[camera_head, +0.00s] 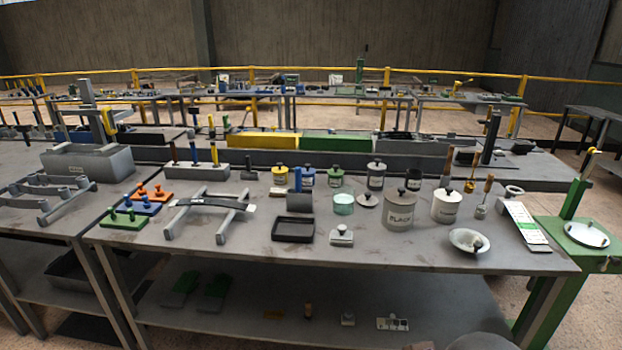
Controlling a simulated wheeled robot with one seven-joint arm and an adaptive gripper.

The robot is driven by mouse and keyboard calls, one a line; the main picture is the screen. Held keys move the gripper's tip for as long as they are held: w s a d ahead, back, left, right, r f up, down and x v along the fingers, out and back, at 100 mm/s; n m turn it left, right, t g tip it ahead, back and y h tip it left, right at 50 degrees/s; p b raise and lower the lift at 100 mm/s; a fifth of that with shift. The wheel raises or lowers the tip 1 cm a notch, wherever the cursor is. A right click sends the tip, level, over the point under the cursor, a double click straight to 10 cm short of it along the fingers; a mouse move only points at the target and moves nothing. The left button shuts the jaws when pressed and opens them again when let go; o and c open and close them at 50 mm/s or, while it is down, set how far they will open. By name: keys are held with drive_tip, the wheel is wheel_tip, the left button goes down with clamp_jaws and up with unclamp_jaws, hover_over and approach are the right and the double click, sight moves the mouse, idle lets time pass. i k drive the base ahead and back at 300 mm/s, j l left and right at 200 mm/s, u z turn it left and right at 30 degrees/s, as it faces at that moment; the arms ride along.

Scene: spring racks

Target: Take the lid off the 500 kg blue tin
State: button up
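A small blue tin (308,179) stands upright on the near grey table, in the back part of its middle. A dark lid with a small knob sits on top of it. Its label is too small to read, so I cannot confirm 500 kg. A grey block (299,202) stands in front of it and may hide part of its base. My gripper is not in view.
A yellow tin (280,177) stands close left of the blue tin, a green tin (335,179) close right, and a dark grey tin (376,176) further right. A pale green open jar (344,204) and a large grey canister (400,212) stand nearer the front.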

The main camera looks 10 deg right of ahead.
sight(307, 170)
drive_tip(key=i+j, duration=0.1)
drive_tip(key=i, duration=0.55)
drive_tip(key=i+j+z, duration=0.1)
drive_tip(key=i, duration=0.55)
drive_tip(key=i+j, duration=0.1)
drive_tip(key=i, duration=0.6)
